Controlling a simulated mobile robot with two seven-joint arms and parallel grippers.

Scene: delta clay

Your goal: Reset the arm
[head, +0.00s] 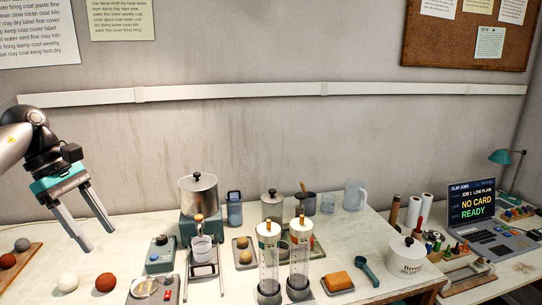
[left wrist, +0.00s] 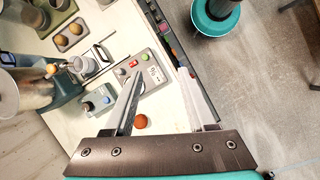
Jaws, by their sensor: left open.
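My left arm comes in from the left in the head view. Its gripper (head: 100,240) is open and empty, with two grey fingers tilted down to the right over the left part of the white bench (head: 130,236). In the left wrist view the open fingers (left wrist: 158,72) stand apart with nothing held between them. Beyond them lie a small grey device with a red and a green button (left wrist: 151,74) and a red-brown ball (left wrist: 140,121). My right gripper is not in view.
A metal pot (head: 198,193), two clear cylinders (head: 300,260) and a white canister (head: 405,257) stand rightward. A teal stool (left wrist: 212,18) stands on the floor.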

